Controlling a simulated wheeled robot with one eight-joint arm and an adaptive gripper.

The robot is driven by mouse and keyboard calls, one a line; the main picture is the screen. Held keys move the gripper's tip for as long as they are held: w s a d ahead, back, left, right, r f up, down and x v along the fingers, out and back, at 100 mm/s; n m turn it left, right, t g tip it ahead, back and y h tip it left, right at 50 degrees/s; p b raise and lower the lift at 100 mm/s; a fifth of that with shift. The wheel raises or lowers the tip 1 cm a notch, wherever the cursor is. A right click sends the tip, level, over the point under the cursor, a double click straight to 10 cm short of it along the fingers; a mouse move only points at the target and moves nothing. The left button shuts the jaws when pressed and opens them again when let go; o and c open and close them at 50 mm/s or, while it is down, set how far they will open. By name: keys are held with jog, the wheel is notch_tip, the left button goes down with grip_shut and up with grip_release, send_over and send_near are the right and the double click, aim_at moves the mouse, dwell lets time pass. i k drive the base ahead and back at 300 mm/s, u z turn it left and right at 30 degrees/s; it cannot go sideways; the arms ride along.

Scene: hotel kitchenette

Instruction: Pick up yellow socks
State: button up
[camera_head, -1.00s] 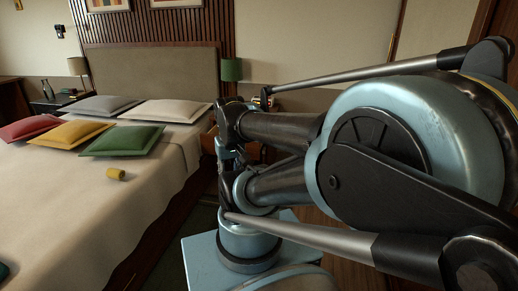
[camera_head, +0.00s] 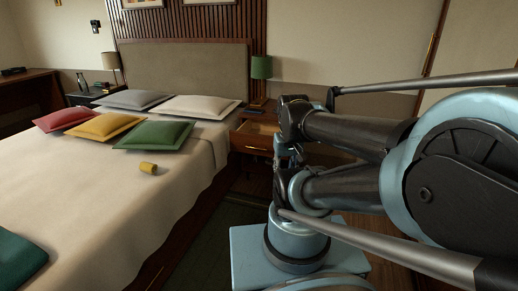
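A small rolled yellow bundle (camera_head: 148,168), which looks like the yellow socks, lies on the cream bedspread near the right side of the bed, in front of the green pillow. My folded arm fills the right of the view, to the right of the bed and well apart from the bundle. The fingertips of my gripper cannot be made out among the arm parts, so its state is hidden.
The bed (camera_head: 95,230) holds green (camera_head: 155,135), yellow (camera_head: 103,126), red (camera_head: 62,119), grey and white pillows. A dark green item (camera_head: 18,262) lies at the lower left. A wooden nightstand (camera_head: 254,140) with a green lamp (camera_head: 261,68) stands beside the bed's head. Dark floor shows between bed and arm.

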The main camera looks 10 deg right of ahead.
aim_at(149, 167)
jog(key=k, duration=1)
jog(key=z, duration=0.45)
jog(key=i, duration=1.1)
jog(key=u, duration=0.7)
jog(key=i, duration=0.45)
jog(key=u, duration=0.2)
